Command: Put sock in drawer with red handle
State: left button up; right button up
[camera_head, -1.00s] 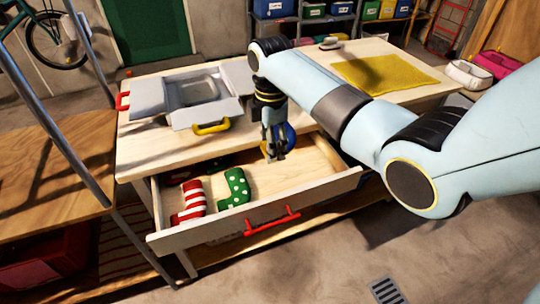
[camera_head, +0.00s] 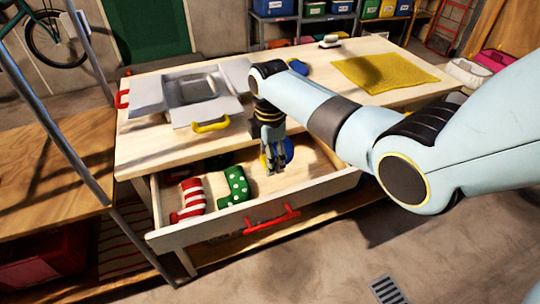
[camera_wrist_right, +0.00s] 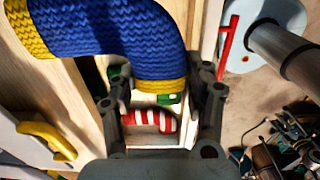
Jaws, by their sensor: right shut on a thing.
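A drawer (camera_head: 255,220) with a red handle (camera_head: 271,220) stands pulled open at the table front. In it lie a red-and-white striped sock (camera_head: 188,198) and a green sock with white dots (camera_head: 236,187). My right gripper (camera_head: 273,168) is over the right part of the open drawer, shut on a blue sock (camera_head: 289,150), mostly hidden behind the fingers. In the right wrist view the blue sock (camera_wrist_right: 115,35) has yellow ends, one of them between the fingers (camera_wrist_right: 160,92). My left gripper is not in view.
The wooden tabletop (camera_head: 320,105) carries a grey open box (camera_head: 195,93) with a yellow handle (camera_head: 211,126), a yellow cloth (camera_head: 385,74), and a small blue item (camera_head: 298,67). A metal frame post (camera_head: 75,150) stands at left. The drawer's right part has bare floor.

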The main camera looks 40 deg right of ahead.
jog(key=o, duration=1.1)
jog(key=shift+r, duration=0.1)
jog(key=shift+r, duration=0.4)
notch_tip(320, 180, up, 12)
jog(key=p, duration=0.1)
